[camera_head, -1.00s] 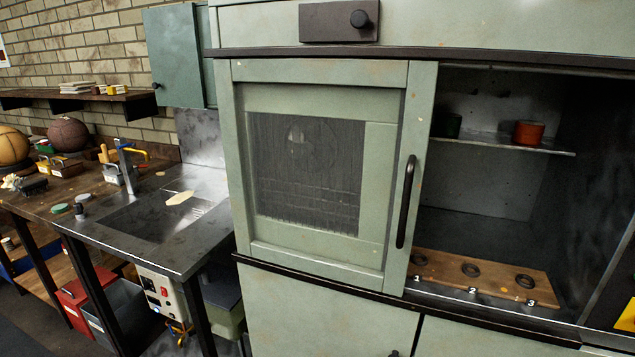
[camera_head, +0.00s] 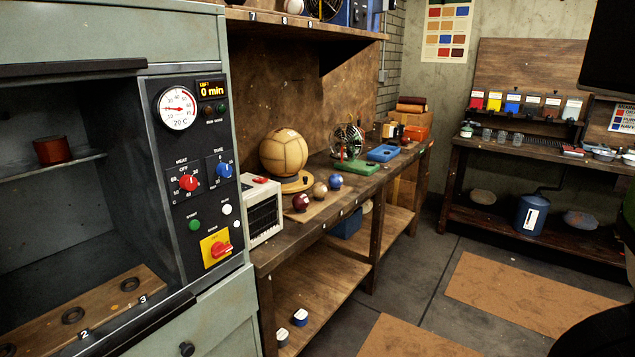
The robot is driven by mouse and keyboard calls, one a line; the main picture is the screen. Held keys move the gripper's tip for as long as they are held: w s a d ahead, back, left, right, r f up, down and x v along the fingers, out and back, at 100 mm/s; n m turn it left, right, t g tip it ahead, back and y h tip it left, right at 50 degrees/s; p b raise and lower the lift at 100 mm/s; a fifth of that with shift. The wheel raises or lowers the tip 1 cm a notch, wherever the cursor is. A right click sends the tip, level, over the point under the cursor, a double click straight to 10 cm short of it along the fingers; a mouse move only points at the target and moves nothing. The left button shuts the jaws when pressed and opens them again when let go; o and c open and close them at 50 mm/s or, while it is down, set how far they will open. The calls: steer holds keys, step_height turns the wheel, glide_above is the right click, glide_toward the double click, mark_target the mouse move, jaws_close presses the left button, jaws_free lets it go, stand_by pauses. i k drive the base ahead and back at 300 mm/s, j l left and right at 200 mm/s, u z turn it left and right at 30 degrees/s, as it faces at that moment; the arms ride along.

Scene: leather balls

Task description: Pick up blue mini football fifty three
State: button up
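A small blue ball (camera_head: 335,181) with lighter markings sits on the workbench (camera_head: 375,185), near its front edge. It is the rightmost of three small balls in a row. Any number on it is too small to read. A tan ball (camera_head: 319,190) is beside it on the left, and a dark red ball (camera_head: 300,202) is farther left. My gripper is not in view.
A large tan ball (camera_head: 285,152) rests on a round stand behind the row. A white heater-like box (camera_head: 262,210) stands to the left. Open floor (camera_head: 410,265) lies to the right.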

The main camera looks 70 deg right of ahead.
mark_target(335, 181)
steer(key=z, duration=1.65)
